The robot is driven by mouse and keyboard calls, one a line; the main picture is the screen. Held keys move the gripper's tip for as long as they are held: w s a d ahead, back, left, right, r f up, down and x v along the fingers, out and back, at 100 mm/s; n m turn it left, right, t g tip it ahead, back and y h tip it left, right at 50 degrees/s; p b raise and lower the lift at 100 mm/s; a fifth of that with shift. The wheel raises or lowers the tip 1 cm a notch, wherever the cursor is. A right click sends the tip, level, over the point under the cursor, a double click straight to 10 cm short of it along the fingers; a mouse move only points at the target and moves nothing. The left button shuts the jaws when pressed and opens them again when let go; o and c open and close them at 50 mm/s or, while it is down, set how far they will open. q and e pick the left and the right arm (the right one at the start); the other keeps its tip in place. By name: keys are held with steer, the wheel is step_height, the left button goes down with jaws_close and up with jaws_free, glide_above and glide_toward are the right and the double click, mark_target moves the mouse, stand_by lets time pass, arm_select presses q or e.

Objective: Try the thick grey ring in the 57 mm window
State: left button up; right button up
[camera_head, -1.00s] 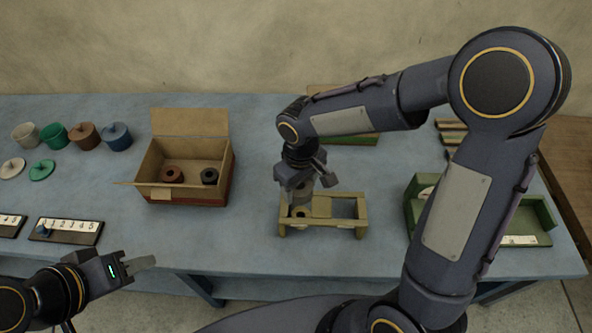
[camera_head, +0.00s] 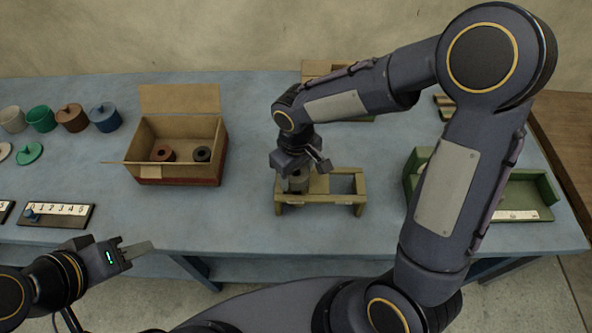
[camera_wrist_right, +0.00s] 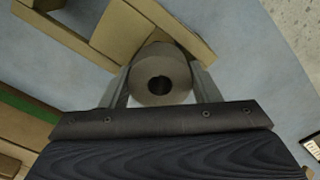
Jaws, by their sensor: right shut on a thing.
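The thick grey ring (camera_head: 296,183) is upright in my right gripper (camera_head: 297,172), over the left window of the olive two-window frame (camera_head: 318,198). In the right wrist view the ring (camera_wrist_right: 161,73) sits between both fingers of the gripper (camera_wrist_right: 161,86), its dark hole facing the camera. It overlaps the edge of the frame (camera_wrist_right: 128,32); I cannot tell how deep it sits in the window. The right window is empty. No size label is readable. My left gripper (camera_head: 136,250) is over the table's front edge, away from the frame; its finger gap is unclear.
An open cardboard box (camera_head: 178,130) holds a brown ring (camera_head: 162,154) and a dark ring (camera_head: 203,154). A green tray (camera_head: 516,202) stands to the right. Several lidded pots are at the far left, above a numbered board (camera_head: 58,215). Table between box and frame is clear.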

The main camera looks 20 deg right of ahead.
mark_target(296, 173)
steer(key=shift+f+b, duration=0.5)
steer(key=shift+b, duration=0.15)
stand_by(1.5)
steer(key=o, duration=1.5)
steer(key=shift+r, duration=0.15)
steer(key=shift+r+p, duration=2.65)
steer(key=shift+r, duration=0.75)
steer(key=s+d+r+m+t+y, duration=0.2)
steer(key=s+d+r+m, duration=0.1)
steer(key=s, duration=0.5)
steer(key=s+d+r+m+t+y, duration=0.1)
steer(key=s+d+r+m+t, duration=0.2)
steer(key=s+d+r, duration=0.3)
steer(key=shift+s+r+m+t+y, duration=0.35)
steer(key=shift+s+r+m, duration=0.3)
steer(key=shift+s, duration=0.45)
